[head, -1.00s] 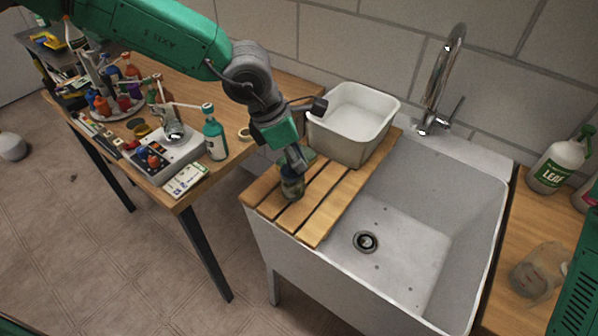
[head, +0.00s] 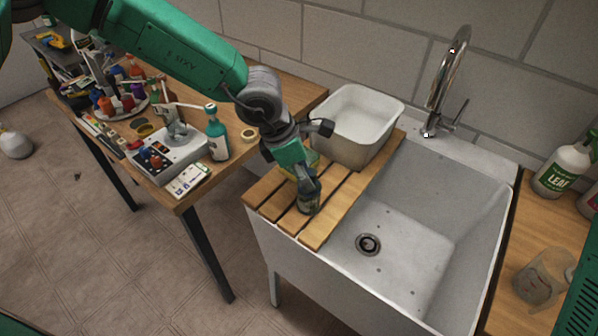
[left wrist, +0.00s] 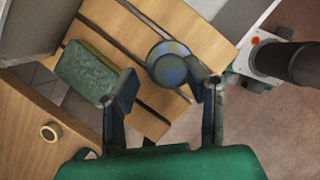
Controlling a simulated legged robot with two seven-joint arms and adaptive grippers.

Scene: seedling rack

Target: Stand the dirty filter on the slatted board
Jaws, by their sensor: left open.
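The dirty filter (head: 308,199), a short dark cylinder, stands upright on the slatted board (head: 265,190) near its front right part. In the left wrist view its round bluish-brown end (left wrist: 168,60) faces the camera. My left gripper (head: 306,178) is just above and around it, partly hiding its top in the head view. In the left wrist view the gripper (left wrist: 166,85) is open; the filter lies between the fingers, closer to the right one. I cannot tell whether they touch. The wooden slats (left wrist: 200,38) also show there. My right gripper is not in view.
A green sponge (left wrist: 88,76) lies on the board beside the left finger. A white tub (head: 365,125) stands at the board's back. The sink basin (head: 420,235) is open to the right, with a faucet (head: 440,85) behind. A cluttered wooden table (head: 290,95) is left.

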